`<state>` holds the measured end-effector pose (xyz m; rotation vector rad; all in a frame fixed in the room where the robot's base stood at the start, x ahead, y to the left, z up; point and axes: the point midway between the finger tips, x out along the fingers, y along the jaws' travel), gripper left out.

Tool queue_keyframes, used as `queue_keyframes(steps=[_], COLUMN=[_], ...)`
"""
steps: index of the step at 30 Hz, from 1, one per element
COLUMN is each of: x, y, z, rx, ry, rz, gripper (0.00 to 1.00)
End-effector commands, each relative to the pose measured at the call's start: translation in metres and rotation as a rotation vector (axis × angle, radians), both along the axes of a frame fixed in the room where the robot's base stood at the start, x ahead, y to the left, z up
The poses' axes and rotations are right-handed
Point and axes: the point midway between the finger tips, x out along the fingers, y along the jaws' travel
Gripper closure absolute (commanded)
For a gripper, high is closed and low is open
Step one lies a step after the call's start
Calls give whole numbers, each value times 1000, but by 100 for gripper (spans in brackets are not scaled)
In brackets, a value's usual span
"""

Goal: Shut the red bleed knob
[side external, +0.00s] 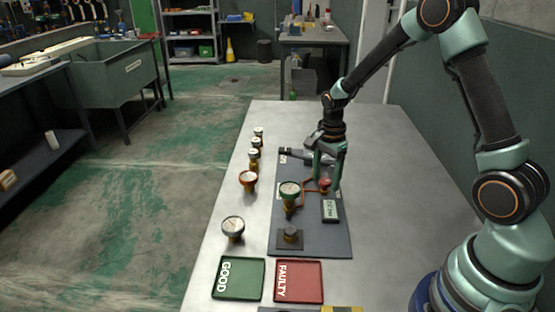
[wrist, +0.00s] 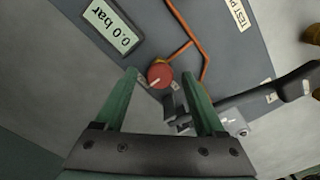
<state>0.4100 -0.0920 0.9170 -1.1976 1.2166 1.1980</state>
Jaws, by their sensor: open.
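The red bleed knob (wrist: 160,75) shows in the wrist view as a round red cap with a pale pointer line across it. It lies just beyond the fingertips and between their lines. In the side external view the red bleed knob (side external: 325,184) stands on the grey test panel (side external: 312,240), beside a copper pipe. My gripper (side external: 327,176) is over the knob there, with its fingers pointing down. In the wrist view my gripper (wrist: 162,72) is open, one green finger on each side, and holds nothing. Whether a fingertip touches the knob I cannot tell.
A display (wrist: 113,26) reads 0.0 bar. A black-handled lever (wrist: 265,98) lies right of the knob. Several gauges, including a red one (side external: 248,180), stand left. Green GOOD (side external: 258,262) and red FAULTY (side external: 318,298) trays lie in front.

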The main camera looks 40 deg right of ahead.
Motion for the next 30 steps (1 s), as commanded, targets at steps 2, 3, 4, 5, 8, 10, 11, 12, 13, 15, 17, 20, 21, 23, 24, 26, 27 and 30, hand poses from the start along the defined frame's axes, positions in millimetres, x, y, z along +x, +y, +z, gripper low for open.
queue_keyframes(steps=[2,3,4,5,8,10,11,12,13,15,17,20,21,23,24,26,27,30], x=[1,1,1,1,1,1,1,1,1,1,1,1,1,1,0,0,0,0], y=[0,0,0,0,0,0,0,0,0,0,0,0,0,0,0,0,0,0], z=[5,9,12,17,36,51,57,66,71,85,95,108,112,116,118,120,121,121], rx=[0,-1,-1,-1,-1,-1,-1,-1,-1,-1,-1,-1,0,-1,0,0,0,0], ry=[-2,-3,-3,-4,-6,-7,-7,-7,-6,-6,-5,-4,-2,-3,-2,-1,-1,0], rz=[0,0,0,0,0,0,0,0,0,0,0,0,0,0,0,0,0,0], gripper=[28,28,28,28,28,28,28,28,28,28,28,28,28,28,28,28,28,28])
